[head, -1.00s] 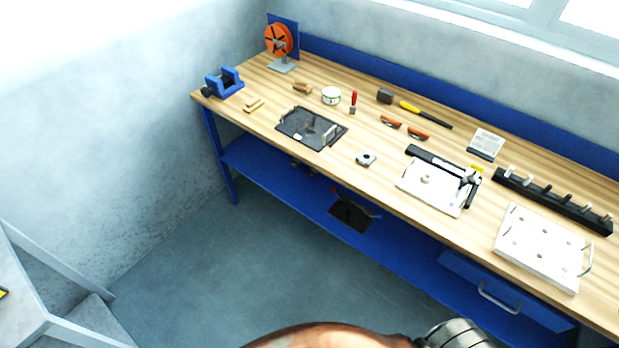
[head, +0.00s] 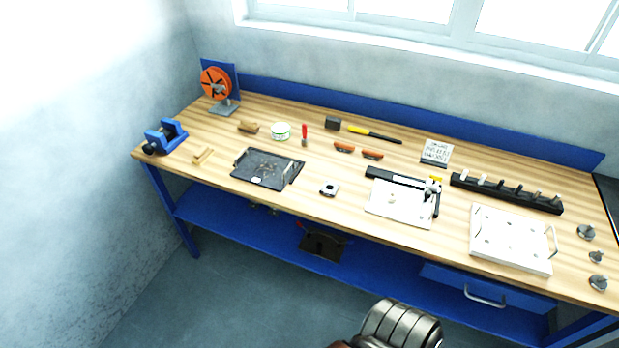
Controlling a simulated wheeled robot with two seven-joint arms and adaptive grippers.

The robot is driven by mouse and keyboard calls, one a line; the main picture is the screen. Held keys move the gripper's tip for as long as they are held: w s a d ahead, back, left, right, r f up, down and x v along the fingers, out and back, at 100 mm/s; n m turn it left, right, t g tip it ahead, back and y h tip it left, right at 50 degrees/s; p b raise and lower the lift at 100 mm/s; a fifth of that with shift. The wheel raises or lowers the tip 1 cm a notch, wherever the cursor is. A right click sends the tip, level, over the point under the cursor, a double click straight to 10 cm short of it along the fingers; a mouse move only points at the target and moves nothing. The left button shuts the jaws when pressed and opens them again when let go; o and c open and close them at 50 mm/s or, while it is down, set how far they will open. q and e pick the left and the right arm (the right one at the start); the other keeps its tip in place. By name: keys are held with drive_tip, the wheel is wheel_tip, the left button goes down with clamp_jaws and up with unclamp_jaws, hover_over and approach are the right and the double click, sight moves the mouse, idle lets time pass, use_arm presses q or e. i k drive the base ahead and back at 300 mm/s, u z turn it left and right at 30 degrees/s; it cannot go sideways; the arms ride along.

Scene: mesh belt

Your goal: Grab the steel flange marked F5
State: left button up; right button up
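No F5 marking is legible in the head view. Three small grey metal parts lie at the right end of the bench: an upper one (head: 586,232), a middle one (head: 596,257) and a lower one (head: 598,283). They look like steel flanges, but I cannot tell which, if any, is F5. Another small metal piece (head: 329,189) lies near the front edge at mid-bench. Part of my own arm shows at the bottom edge. Neither gripper's fingertips are in view.
The wooden bench (head: 225,130) holds a white plate with handles (head: 512,238), a black rack of pegs (head: 505,192), a white board with a black bar (head: 400,203), a dark tray (head: 267,168), a blue vise (head: 165,136) and an orange reel (head: 215,83). A drawer (head: 487,288) hangs below.

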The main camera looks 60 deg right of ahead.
sight(328, 188)
drive_tip(key=z, duration=0.3)
drive_tip(key=i, duration=1.1)
drive_tip(key=z, duration=1.45)
drive_tip(key=i, duration=0.8)
drive_tip(key=z, duration=0.9)
